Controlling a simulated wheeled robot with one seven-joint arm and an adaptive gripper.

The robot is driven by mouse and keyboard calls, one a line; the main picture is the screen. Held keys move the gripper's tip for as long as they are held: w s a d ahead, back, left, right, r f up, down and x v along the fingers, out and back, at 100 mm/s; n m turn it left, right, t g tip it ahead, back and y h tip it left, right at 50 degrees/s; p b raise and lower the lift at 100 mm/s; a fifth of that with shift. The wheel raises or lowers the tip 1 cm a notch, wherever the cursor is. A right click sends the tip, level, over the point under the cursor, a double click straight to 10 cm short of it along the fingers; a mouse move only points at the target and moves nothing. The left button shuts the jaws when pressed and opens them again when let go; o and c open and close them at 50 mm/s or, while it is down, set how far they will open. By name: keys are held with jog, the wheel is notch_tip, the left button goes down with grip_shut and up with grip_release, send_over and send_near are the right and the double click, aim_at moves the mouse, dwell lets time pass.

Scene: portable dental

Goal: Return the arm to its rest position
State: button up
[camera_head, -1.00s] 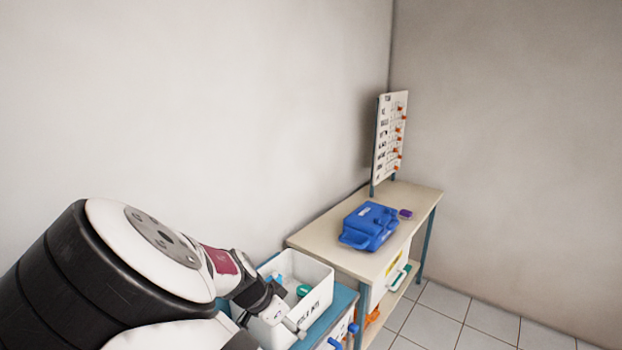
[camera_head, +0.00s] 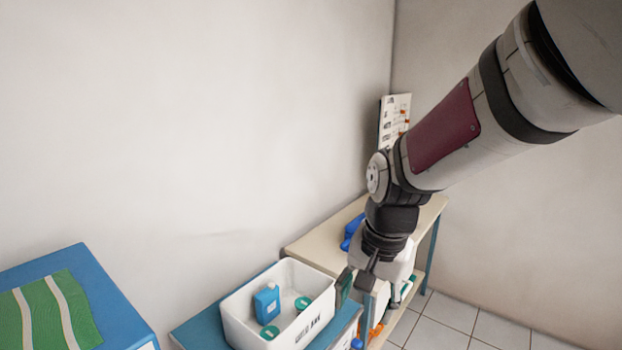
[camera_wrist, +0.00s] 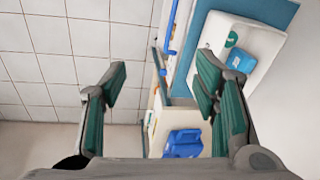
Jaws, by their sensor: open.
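My gripper (camera_head: 357,287) hangs from my arm, pointing down beside the right end of the white bin, in front of the beige table. In the wrist view my gripper (camera_wrist: 165,92) has its two green-padded fingers spread wide apart with nothing between them touching the pads. My arm comes down from the upper right in the head view and hides much of the table and the blue case.
The white bin (camera_head: 318,318) holds a blue bottle (camera_head: 267,303) and green-lidded items. It stands on a blue-topped cart (camera_head: 190,334). The blue case (camera_wrist: 184,143) lies on the beige table (camera_head: 318,247). A labelled board (camera_head: 394,112) stands behind. Floor tiles (camera_head: 470,325) at right are clear.

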jog(key=s+d+r+n+t+b, duration=0.1)
jog(key=s+d+r+n+b, duration=0.1)
jog(key=s+d, duration=0.3)
jog(key=s+d+r+n+t+h+b, duration=0.1)
jog(key=s+d+r+n+t+b, duration=0.1)
jog(key=s+d, duration=0.3)
jog(key=s+r+n, duration=0.1)
jog(key=s, duration=0.2)
jog(key=shift+s+n+t, duration=0.15)
jog(key=shift+n+t, duration=0.15)
